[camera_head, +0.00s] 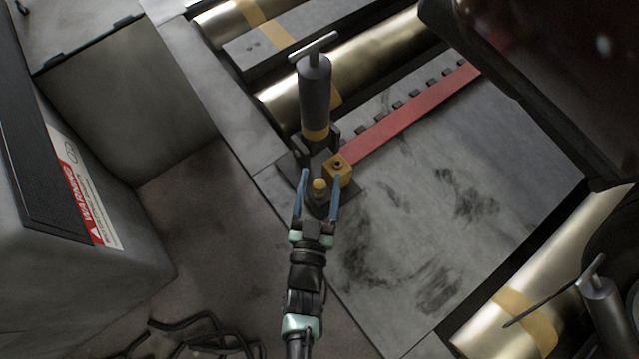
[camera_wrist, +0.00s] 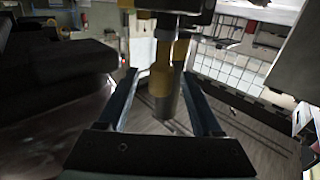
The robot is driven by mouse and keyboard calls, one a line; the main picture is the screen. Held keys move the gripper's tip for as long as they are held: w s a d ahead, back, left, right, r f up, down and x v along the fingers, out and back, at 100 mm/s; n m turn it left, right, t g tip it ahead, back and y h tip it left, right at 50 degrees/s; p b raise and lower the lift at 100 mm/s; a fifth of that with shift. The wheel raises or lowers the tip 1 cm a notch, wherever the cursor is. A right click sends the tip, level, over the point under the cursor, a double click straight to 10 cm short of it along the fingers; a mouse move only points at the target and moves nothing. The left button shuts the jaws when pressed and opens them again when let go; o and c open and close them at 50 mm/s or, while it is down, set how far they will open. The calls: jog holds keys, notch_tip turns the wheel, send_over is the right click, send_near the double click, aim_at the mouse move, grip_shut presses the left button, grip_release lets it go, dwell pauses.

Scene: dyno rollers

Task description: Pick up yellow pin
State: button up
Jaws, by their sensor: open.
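The yellow pin (camera_head: 320,185) stands at the left end of the red bar, beside a yellow block (camera_head: 337,169) with a dark hole. My gripper (camera_head: 321,174) is open, with one blue finger on each side of the pin. In the wrist view the pin (camera_wrist: 161,82) is between the two spread fingers (camera_wrist: 159,74), with gaps showing on both sides. A dark grey cylindrical part shows below its yellow section. Contact with the fingers does not show.
A grey T-handled cylinder (camera_head: 315,92) stands just behind the pin. The red bar (camera_head: 412,115) runs up and right across the grey plate (camera_head: 455,205). Brass rollers (camera_head: 375,62) lie behind. A cabinet with a warning label (camera_head: 85,195) is at left, cables (camera_head: 200,335) below.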

aim_at(321, 180)
jog(key=shift+w+d+b, duration=0.15)
jog(key=shift+w+b, duration=0.2)
jog(key=shift+w, duration=0.4)
jog(key=shift+w+d+b, duration=0.1)
jog(key=shift+w+b, duration=0.2)
jog(key=shift+w, duration=0.45)
jog(key=shift+c, duration=0.2)
grip_shut()
